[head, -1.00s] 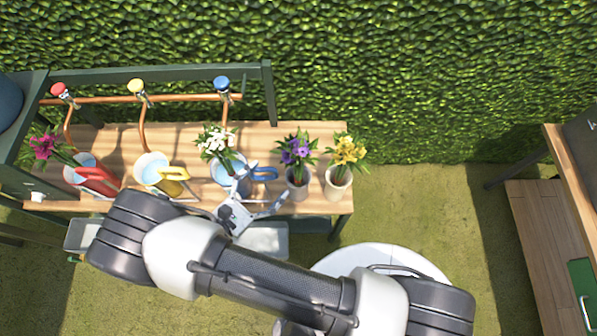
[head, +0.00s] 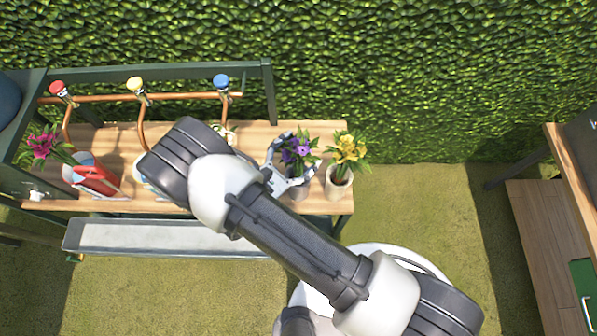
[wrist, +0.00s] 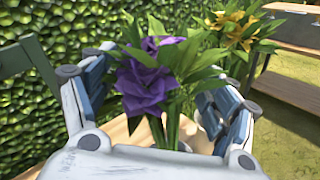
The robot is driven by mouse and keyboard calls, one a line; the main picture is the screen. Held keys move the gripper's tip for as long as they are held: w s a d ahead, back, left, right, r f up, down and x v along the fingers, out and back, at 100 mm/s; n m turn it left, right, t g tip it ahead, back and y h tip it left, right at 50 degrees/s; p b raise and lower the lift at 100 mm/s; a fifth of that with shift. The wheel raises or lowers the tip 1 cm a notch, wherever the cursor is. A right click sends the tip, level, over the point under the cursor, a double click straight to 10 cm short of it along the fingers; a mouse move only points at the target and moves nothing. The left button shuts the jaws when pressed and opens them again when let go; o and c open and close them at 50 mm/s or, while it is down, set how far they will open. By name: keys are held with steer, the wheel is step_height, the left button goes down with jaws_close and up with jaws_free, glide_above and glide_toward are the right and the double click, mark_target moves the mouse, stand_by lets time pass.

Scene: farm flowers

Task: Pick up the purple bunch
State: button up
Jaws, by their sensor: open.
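The purple bunch (head: 297,150) stands in a light pot (head: 299,190) on the wooden bench, with green leaves around its flowers. My gripper (head: 291,160) is open around the bunch, one finger on its left and the other on its right. In the wrist view the purple flowers (wrist: 150,75) and green stems stand between the two open fingers (wrist: 160,95). I cannot tell whether either finger touches the stems. My gripper hides part of the pot.
A yellow bunch (head: 349,152) in its own pot (head: 338,186) stands close on the right. A hedge (head: 400,60) rises behind.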

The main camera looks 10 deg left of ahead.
steer(key=shift+c, duration=0.3)
steer(key=c, duration=1.7)
steer(key=shift+r, duration=0.1)
step_height(320, 180, up, 20)
steer(key=p, duration=0.4)
